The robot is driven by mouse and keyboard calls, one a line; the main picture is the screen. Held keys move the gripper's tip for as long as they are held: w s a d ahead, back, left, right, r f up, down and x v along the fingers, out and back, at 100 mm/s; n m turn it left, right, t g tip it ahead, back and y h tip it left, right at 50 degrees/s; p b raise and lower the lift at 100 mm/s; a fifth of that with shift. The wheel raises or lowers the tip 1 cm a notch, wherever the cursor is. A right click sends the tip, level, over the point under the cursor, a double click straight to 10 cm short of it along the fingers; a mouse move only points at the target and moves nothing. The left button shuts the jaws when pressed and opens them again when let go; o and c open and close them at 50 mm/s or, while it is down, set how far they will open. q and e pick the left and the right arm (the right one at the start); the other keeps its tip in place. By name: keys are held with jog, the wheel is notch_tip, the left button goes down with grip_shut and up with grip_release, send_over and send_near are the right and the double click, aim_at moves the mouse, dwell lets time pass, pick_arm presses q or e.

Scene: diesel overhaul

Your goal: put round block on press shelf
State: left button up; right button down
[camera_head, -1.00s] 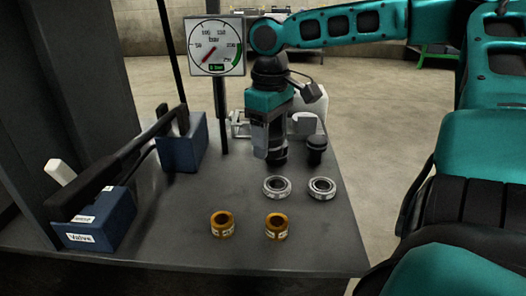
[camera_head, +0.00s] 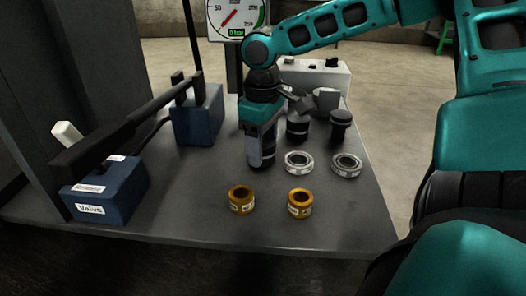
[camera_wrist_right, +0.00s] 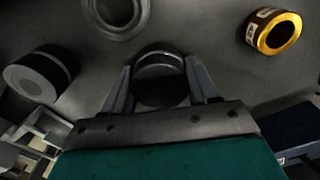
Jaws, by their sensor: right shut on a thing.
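My right gripper (camera_head: 262,152) points down over the dark table, left of the nearer steel ring. It is shut on a dark round block, which shows between the fingers in the right wrist view (camera_wrist_right: 160,78). In the head view the fingers mostly hide it; I cannot tell whether it touches the table. Two other dark round blocks stand upright to its right, one just behind the gripper (camera_head: 297,128) and one farther right (camera_head: 341,124). No surface can be surely told as the press shelf. My left gripper is not in view.
Two steel rings (camera_head: 298,162) (camera_head: 346,165) and two brass rings (camera_head: 241,199) (camera_head: 300,203) lie on the table (camera_head: 200,180). A blue pump with a black lever and "Valve" label (camera_head: 105,190) is at left. A pressure gauge (camera_head: 237,18) and pale box (camera_head: 318,75) are behind.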

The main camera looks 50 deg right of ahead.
jog(key=shift+w+f, duration=0.1)
jog(key=shift+f, duration=0.45)
jog(key=shift+f, duration=0.1)
jog(key=c, duration=0.7)
grip_release()
jog(key=shift+f, duration=0.1)
jog(key=o, duration=0.4)
notch_tip(320, 180, up, 11)
jog(key=p, duration=0.3)
jog(key=shift+r+p, duration=0.4)
jog(key=shift+r, duration=0.3)
